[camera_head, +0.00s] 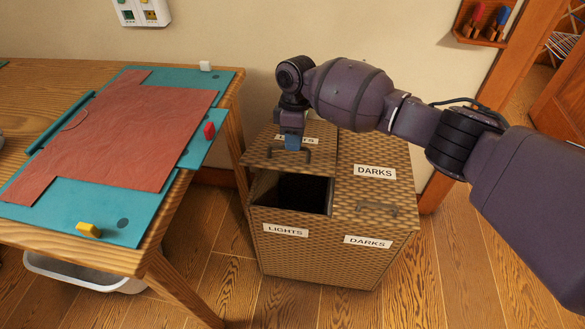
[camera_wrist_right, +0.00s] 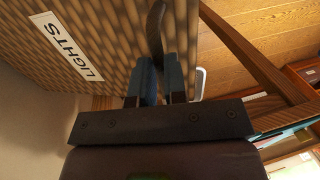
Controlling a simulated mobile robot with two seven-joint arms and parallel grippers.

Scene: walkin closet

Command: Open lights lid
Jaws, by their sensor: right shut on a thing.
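The woven hamper (camera_head: 290,245) stands on the floor with a LIGHTS side on the left and a DARKS side on the right. The lights lid (camera_head: 262,157) is partly raised, and a dark opening (camera_head: 290,192) shows below its front edge. My right gripper (camera_head: 293,146) is shut on the lid's dark handle (camera_head: 303,156). In the right wrist view the blue fingers (camera_wrist_right: 160,80) close around the handle (camera_wrist_right: 156,35), beside the LIGHTS label (camera_wrist_right: 66,45). The darks lid (camera_head: 375,150) is closed. My left gripper is not in view.
A wooden table (camera_head: 170,240) with a teal mat (camera_head: 125,232) and a reddish sheet (camera_head: 120,130) stands close to the hamper's left. A white bin (camera_head: 80,275) sits under it. A wall is behind the hamper; floor is clear in front.

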